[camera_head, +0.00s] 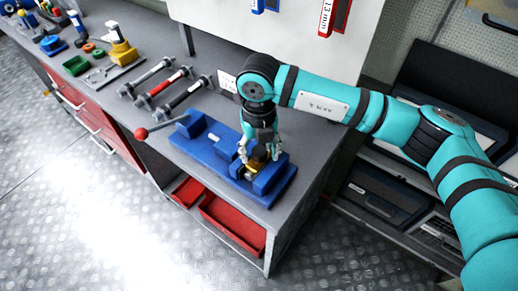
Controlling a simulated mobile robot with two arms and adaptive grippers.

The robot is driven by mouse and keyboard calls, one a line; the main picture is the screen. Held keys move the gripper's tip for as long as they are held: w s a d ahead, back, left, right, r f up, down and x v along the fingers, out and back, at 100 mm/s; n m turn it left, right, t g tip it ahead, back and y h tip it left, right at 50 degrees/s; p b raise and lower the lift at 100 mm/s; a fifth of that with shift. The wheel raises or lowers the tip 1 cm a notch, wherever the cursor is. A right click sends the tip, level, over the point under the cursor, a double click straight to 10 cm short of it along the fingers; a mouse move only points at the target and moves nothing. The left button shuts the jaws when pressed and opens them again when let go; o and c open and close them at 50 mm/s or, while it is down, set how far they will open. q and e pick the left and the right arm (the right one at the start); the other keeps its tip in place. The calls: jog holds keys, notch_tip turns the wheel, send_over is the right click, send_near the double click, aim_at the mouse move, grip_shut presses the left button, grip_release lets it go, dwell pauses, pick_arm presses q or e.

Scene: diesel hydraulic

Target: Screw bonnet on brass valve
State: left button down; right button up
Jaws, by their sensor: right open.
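The brass valve (256,168) sits in a blue vise (271,178) on the grey workbench, near its front right corner. My right gripper (258,153) points down just above the valve, with its fingers on either side of the valve's top. The fingers are open. They hide much of the valve's upper part, so I cannot tell whether the bonnet is there or whether the fingers touch it. My left gripper is out of view.
The vise handle with a red ball (142,133) sticks out at the left. Several bar tools (167,88) lie behind the vise. A green bin (76,65) and small parts lie at the far left. Red bins (233,222) are below the bench.

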jog(key=n, duration=1.7)
jog(key=shift+n, duration=0.3)
jog(key=n, duration=0.6)
jog(key=c, duration=0.9)
jog(key=m, duration=0.5)
jog(key=shift+m, duration=0.3)
jog(key=m, duration=0.4)
jog(key=shift+m, duration=0.4)
jog(key=m, duration=0.4)
jog(key=shift+m, duration=0.3)
jog(key=m, duration=0.4)
jog(key=o, duration=0.9)
